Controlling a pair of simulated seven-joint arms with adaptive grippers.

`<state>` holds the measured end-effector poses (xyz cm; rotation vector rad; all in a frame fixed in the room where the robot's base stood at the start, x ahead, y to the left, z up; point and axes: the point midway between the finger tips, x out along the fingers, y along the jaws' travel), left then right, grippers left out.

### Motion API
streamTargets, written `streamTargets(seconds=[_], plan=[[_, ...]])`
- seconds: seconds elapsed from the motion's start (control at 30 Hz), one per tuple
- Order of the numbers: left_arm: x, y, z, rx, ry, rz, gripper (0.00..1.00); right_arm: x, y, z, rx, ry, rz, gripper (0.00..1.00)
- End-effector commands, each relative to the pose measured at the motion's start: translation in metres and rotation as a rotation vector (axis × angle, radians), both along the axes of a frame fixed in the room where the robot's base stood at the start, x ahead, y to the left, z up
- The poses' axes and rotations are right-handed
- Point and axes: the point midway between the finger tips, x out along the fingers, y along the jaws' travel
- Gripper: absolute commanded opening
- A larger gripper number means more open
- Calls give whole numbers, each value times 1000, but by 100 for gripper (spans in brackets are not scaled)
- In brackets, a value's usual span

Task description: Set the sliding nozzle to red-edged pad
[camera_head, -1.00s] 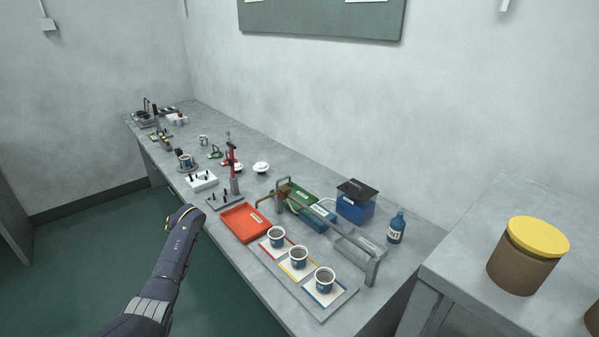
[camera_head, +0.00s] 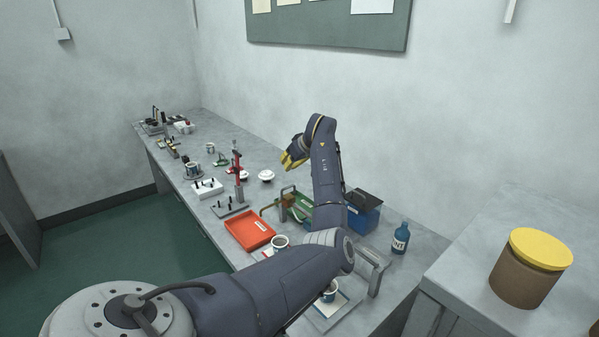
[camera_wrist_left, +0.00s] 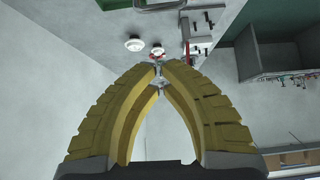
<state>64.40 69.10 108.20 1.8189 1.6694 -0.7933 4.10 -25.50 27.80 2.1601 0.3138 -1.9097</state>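In the head view, the red-edged pad (camera_head: 263,254) lies in front of the orange-red tray, partly hidden by my arm, with a cup (camera_head: 280,242) on it. A brown bent pipe (camera_head: 267,209), which appears to be the nozzle, is at the left end of the rail frame (camera_head: 374,276). My forearm hides much of the rail. My left gripper (camera_head: 290,161) is above and behind the bench middle, apart from the nozzle. Its yellow fingers (camera_wrist_left: 161,66) come together at the tips in the left wrist view, with nothing held visible. My right gripper is out of view.
The orange-red tray (camera_head: 248,228) lies left of the pads. A blue box (camera_head: 363,218) and a blue bottle (camera_head: 401,238) stand at the right. A red stand (camera_head: 238,175) is farther left. Another cup (camera_head: 329,291) sits at the front right.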

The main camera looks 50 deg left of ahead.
Motion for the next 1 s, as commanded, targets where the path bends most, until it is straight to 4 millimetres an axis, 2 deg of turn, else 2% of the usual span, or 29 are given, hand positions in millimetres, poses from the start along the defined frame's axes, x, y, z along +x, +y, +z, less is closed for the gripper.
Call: streamTargets(seconds=[0.17, 0.6, 1.0], plan=[[0, 19, -19, 2, 6, 1, 0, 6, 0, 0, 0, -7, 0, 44], [5, 63, -68, 2, 4, -2, 0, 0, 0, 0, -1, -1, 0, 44], [3, 28, -74, 2, 2, -4, 0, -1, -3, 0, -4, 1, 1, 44]])
